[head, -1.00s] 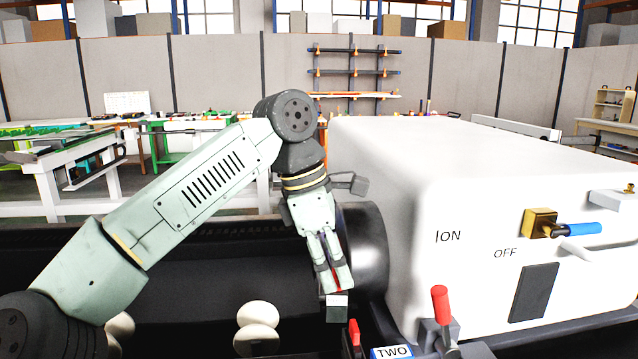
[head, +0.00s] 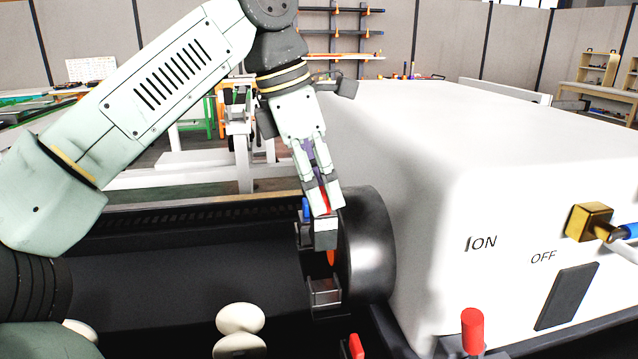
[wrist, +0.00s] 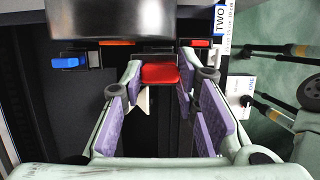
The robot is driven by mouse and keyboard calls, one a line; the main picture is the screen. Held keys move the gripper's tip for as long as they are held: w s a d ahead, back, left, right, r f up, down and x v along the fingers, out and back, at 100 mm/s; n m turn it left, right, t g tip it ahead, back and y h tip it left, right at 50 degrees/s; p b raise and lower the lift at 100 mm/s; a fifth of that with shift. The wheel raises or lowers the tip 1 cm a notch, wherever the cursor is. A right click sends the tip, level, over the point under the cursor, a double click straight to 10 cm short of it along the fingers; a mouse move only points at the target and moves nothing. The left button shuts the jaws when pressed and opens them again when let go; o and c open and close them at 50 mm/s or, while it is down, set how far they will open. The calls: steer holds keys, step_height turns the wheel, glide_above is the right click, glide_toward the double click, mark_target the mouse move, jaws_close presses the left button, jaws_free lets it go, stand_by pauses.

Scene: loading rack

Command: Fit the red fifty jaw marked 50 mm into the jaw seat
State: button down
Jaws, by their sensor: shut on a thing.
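In the wrist view the red top of the jaw (wrist: 160,74) sits between the fingertips, below the chuck (wrist: 110,18). Its 50 mm mark is not readable. A metal holder, perhaps the jaw seat (head: 325,293), shows below the held jaw. Whether the jaw touches a seat, I cannot tell.
A blue piece (wrist: 69,61), an orange piece (wrist: 116,42) and another red piece (wrist: 200,43) surround the jaw in the wrist view. The white machine body (head: 520,160) stands right. Pale round knobs (head: 240,320) are lower left.

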mark_target(320, 244)
steer(key=shift+w+f+b, duration=0.1)
steer(key=shift+f+b, duration=2.5)
steer(key=shift+f, duration=1.8)
steer(key=shift+f+b, duration=0.3)
steer(key=shift+f, duration=0.35)
steer(key=c, duration=1.2)
jaws_free()
steer(key=shift+r, duration=0.1)
